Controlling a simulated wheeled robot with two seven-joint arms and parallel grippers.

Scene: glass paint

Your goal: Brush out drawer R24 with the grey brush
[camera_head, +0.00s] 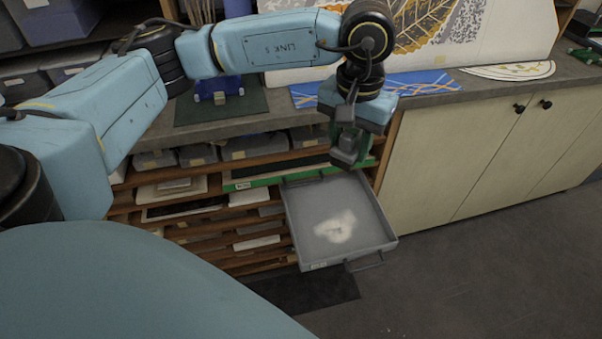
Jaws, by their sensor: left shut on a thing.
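A shallow grey drawer (378,232) is pulled out of the wooden rack, with a handle and a small label on its front; I cannot read the label. A pale patch of powder (336,227) lies on its floor, near the middle. My left gripper (347,150) points down above the back of the drawer, apart from the powder. It is shut on a small grey thing, apparently the grey brush (344,158), mostly hidden by the fingers. My right gripper is not in view.
The wooden rack (215,233) holds several other trays, one with a green edge (250,182). Pale cupboards (470,160) stand to the right. On the worktop are a blue patterned strip (420,84), a dark mat (200,109) and a large leaf-patterned panel. The floor in front is free.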

